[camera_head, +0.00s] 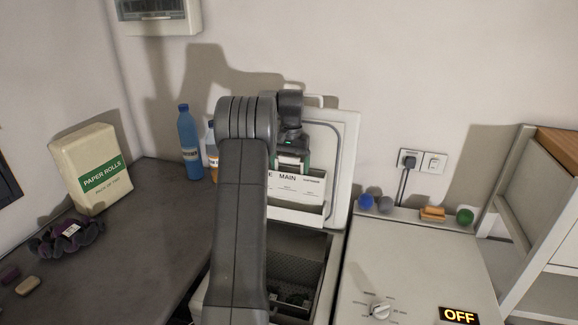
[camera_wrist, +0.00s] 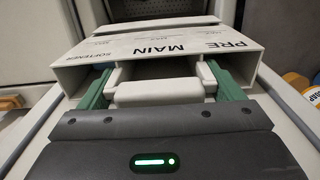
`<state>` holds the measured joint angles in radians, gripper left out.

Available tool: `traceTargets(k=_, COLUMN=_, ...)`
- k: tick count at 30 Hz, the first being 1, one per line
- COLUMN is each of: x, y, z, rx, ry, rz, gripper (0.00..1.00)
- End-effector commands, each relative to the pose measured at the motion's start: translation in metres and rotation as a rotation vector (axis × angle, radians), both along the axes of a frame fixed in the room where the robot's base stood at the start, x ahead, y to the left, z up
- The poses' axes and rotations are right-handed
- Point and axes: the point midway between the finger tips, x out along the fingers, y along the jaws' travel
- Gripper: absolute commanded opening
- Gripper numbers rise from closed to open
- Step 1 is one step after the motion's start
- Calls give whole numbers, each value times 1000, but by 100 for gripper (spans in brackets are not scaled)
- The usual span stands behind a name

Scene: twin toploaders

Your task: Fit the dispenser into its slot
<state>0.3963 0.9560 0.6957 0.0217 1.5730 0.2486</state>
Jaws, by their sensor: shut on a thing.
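The dispenser (camera_wrist: 170,45) is a pale box marked PRE, MAIN and SOFTENER. In the head view the dispenser (camera_head: 297,187) is in front of the open lid (camera_head: 343,160) of the left toploader, above its dark opening. My gripper (camera_wrist: 160,90) is shut on the dispenser's pale middle handle, with a green finger on each side. In the head view my gripper (camera_head: 292,162) is partly hidden by my arm. A pale ridge lies just beyond the dispenser's far edge in the wrist view. The slot is not clearly seen, and I cannot tell whether the dispenser touches the lid.
The right toploader (camera_head: 420,265) is closed, with balls and an orange sponge (camera_head: 432,213) at its back. A dark counter (camera_head: 140,240) on the left holds a paper rolls pack (camera_head: 92,170), a blue bottle (camera_head: 189,145) and dark cloth (camera_head: 65,238). A shelf frame (camera_head: 520,215) stands right.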

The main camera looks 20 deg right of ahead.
Motion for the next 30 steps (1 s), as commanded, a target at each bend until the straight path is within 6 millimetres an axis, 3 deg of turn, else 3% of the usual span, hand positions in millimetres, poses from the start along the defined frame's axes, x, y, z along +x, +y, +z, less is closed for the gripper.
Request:
traceTargets(k=7, x=0, y=-1, z=-11, rx=1, ry=2, rz=-3, gripper=44)
traceTargets(k=8, x=0, y=-2, z=-11, rx=1, ry=2, rz=-3, gripper=89)
traceTargets(k=10, x=0, y=-2, z=-10, rx=0, ry=1, rz=-3, gripper=100)
traceTargets(k=20, x=1, y=-2, z=-4, rx=0, ry=0, rz=-3, gripper=100)
traceTargets(k=23, x=2, y=-3, z=11, rx=-4, ry=-5, rz=-3, gripper=100)
traceTargets(k=30, x=3, y=-4, z=73, rx=-11, ry=-17, rz=-3, gripper=100)
